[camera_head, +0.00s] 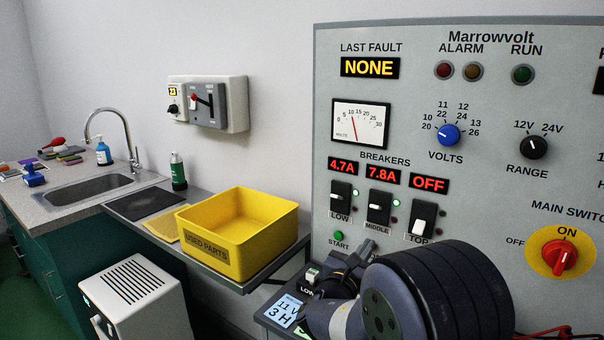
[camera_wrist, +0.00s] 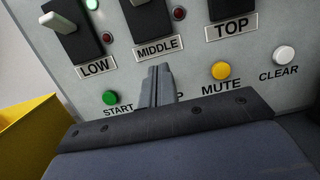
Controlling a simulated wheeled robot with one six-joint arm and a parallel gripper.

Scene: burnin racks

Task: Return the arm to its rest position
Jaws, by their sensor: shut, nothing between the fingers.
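My gripper (camera_head: 367,246) is in front of the lower left part of the Marrowvolt panel (camera_head: 470,195), below the breakers. In the wrist view my gripper's fingers (camera_wrist: 157,76) are shut together with nothing between them. They are between the green START button (camera_wrist: 110,97) and the yellow MUTE button (camera_wrist: 221,70), and cover most of a label ending in P. I cannot tell whether the fingertips touch the panel. My dark arm fills the lower middle of the head view and hides the panel's bottom.
The LOW (camera_head: 340,195), MIDDLE (camera_head: 379,207) and TOP (camera_head: 423,217) breakers are just above my gripper; TOP's display reads OFF. A yellow used-parts bin (camera_head: 222,262) stands on a shelf to the left. A small bench with labelled items (camera_head: 285,312) is below my gripper.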

